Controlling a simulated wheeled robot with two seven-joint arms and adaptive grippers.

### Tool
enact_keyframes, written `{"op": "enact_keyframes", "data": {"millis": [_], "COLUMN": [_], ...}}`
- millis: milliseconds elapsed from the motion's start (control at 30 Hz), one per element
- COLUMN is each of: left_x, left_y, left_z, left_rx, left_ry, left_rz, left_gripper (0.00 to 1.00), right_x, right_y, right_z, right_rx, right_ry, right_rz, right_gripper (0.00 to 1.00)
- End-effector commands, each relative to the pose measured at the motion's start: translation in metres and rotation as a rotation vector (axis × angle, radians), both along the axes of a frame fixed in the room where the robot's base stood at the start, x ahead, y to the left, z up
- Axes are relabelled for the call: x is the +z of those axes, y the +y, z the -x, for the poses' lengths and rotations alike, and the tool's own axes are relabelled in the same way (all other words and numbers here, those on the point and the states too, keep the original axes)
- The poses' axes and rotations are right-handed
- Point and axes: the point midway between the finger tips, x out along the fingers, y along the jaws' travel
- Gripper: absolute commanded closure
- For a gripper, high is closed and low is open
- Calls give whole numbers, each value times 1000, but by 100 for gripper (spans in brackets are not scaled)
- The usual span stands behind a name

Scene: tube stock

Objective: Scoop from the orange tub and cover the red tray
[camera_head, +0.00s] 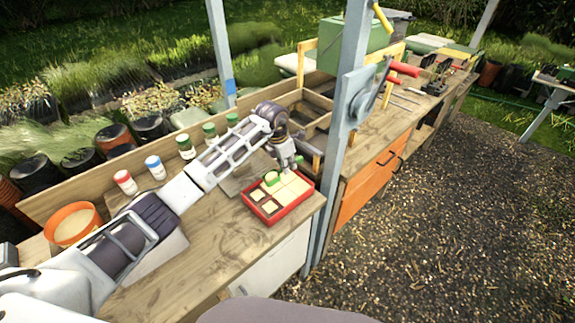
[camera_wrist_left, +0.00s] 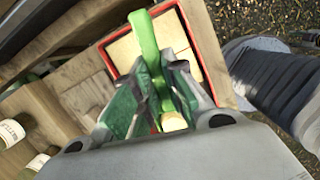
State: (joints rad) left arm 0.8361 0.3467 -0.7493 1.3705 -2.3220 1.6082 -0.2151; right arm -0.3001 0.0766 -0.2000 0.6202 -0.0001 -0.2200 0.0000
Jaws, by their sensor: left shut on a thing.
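The orange tub (camera_head: 74,226) stands at the left of the bench and holds pale, cream-coloured material. The red tray (camera_head: 292,208) lies near the bench's right end, divided into compartments. Some look evenly cream; the near-left ones show small cream patches with dark surrounds. My left gripper (camera_head: 287,168) is over the tray's far side, shut on a green scoop (camera_head: 271,178). In the left wrist view the green scoop (camera_wrist_left: 147,45) runs between the fingers, across the red tray (camera_wrist_left: 196,42). A small cream patch shows below the fingers; I cannot tell whether it is in the scoop.
A grey post (camera_head: 340,130) rises just right of the tray. A wooden divided box (camera_head: 312,108) stands behind. The bench front is clear.

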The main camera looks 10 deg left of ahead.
Motion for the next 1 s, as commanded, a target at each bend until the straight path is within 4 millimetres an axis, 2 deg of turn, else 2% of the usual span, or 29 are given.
{"op": "enact_keyframes", "data": {"millis": [333,1000], "left_x": [-6,-12], "left_y": [4,13], "left_z": [4,11], "left_rx": [0,1], "left_ry": [-79,-238], "left_rz": [89,261], "left_gripper": [100,100], "right_x": [-14,-53], "right_y": [-6,-2], "right_z": [0,0], "right_rx": [2,1], "right_ry": [0,1], "right_rz": [6,2], "right_gripper": [60,60]}}
